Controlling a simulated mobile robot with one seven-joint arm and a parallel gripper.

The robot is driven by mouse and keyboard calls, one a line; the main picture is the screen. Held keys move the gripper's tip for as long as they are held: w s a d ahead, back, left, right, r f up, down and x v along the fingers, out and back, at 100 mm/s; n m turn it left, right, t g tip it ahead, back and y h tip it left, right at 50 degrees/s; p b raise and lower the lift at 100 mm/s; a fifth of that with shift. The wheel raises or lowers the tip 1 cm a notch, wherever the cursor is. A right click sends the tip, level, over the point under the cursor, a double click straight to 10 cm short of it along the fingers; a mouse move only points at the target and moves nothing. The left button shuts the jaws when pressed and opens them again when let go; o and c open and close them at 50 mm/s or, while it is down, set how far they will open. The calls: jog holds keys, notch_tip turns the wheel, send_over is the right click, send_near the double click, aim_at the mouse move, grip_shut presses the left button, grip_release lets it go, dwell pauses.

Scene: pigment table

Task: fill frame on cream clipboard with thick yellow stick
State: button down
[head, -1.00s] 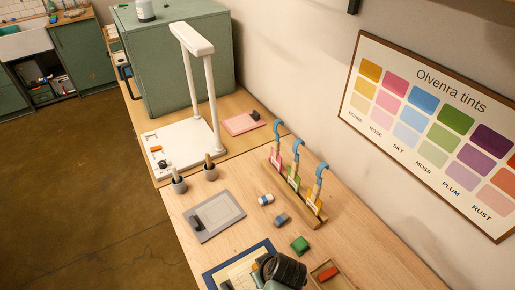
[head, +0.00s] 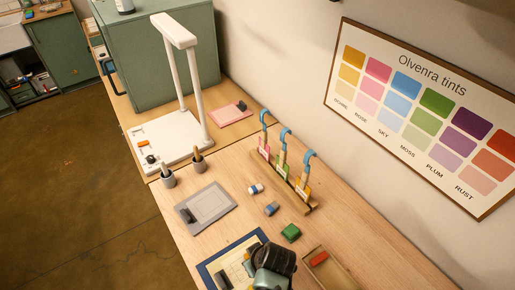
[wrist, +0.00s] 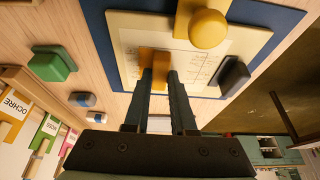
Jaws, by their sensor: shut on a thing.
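A cream clipboard (wrist: 125,35) with a dark clip (wrist: 234,77) and a pale printed sheet lies on a blue mat (wrist: 99,35). In the head view the clipboard (head: 236,262) is at the bottom, partly hidden by my arm. My gripper (wrist: 160,75) is shut on the thick yellow stick (wrist: 156,60), whose orange-yellow end shows between the fingertips over the sheet. Whether its tip touches the sheet I cannot tell. The fingertips are hidden in the head view.
A green block (head: 290,232), a blue block (head: 271,208) and a tray (head: 345,280) with a red block (head: 319,258) lie nearby. A wooden rack (head: 293,200) holds tagged, blue-hooked pieces. A grey clipboard (head: 187,228) lies behind the mat.

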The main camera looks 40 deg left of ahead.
aim_at(234, 271)
jog(key=shift+s+a+f+p, duration=0.1)
jog(key=shift+s+a+p, duration=0.2)
jog(key=shift+s, duration=0.4)
jog(key=shift+s+a+f+p, duration=0.15)
jog(key=shift+s+p, duration=0.15)
jog(key=shift+s, duration=0.4)
jog(key=shift+s+a+r+p, duration=0.1)
jog(key=shift+s+a+p, duration=0.1)
jog(key=shift+s+p, duration=0.3)
jog(key=shift+s+a+r+p, duration=0.1)
jog(key=shift+s+a+p, duration=0.1)
jog(key=shift+s, duration=0.45)
jog(key=shift+r, duration=0.1)
jog(key=shift+w, duration=0.1)
jog(key=shift+w+d+f+b, duration=0.1)
jog(key=shift+w+d+b, duration=0.2)
jog(key=shift+w, duration=0.4)
jog(key=shift+w+d+f+b, duration=0.15)
jog(key=shift+w+b, duration=0.2)
jog(key=shift+w, duration=0.35)
jog(key=shift+w+d+r+b, duration=0.1)
jog(key=shift+w+d+b, duration=0.2)
jog(key=shift+w, duration=0.4)
jog(key=shift+w+d+b, duration=0.25)
jog(key=shift+w+b, duration=0.1)
jog(key=shift+w, duration=0.45)
jog(key=shift+w+d+b, duration=0.25)
jog(key=shift+w+b, duration=0.1)
jog(key=shift+w, duration=0.45)
